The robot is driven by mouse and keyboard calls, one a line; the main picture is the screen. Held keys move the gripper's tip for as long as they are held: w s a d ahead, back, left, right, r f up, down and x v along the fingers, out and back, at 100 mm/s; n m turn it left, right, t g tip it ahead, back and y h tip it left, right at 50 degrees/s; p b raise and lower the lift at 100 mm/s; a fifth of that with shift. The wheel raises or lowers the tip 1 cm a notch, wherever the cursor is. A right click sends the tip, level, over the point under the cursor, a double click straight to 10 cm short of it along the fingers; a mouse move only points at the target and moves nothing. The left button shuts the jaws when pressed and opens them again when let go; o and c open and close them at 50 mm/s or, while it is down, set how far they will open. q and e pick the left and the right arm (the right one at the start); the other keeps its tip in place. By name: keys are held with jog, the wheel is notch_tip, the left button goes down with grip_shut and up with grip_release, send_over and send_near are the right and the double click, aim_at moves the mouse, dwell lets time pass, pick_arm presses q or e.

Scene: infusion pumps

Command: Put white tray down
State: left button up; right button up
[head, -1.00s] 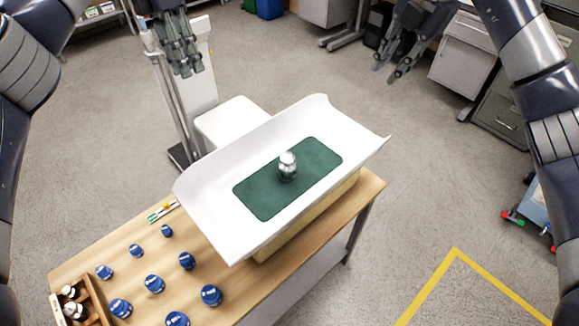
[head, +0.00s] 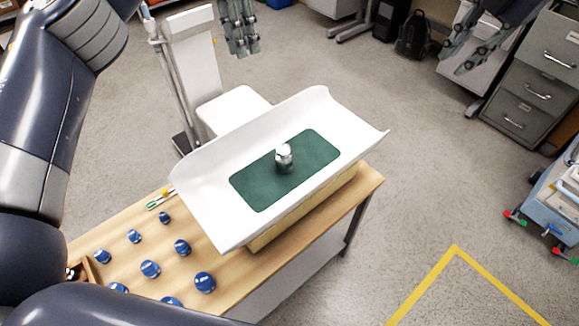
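The white tray (head: 205,215) has raised, curved ends and sits on a yellowish base (head: 305,215) at the right end of the wooden table (head: 135,225). A green mat (head: 258,188) lies in it, with a shiny silver bottle (head: 284,160) upright on the mat. My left gripper (head: 241,48) is at the top of the view, beyond the tray and clear of it; its fingers look close together from this angle. My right gripper (head: 453,60) is at the upper right, well away from the tray, with its fingers apart and nothing between them.
Several blue-capped vials (head: 150,268) stand on the table left of the tray. A white stand (head: 192,60) with a seat-like plate (head: 233,108) is behind it. Grey drawers (head: 530,85) and a blue cart (head: 553,205) are at the right. Floor between is clear.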

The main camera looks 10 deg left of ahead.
jog(key=v, duration=0.8)
jog(key=shift+a+r, duration=0.1)
dwell(0.3)
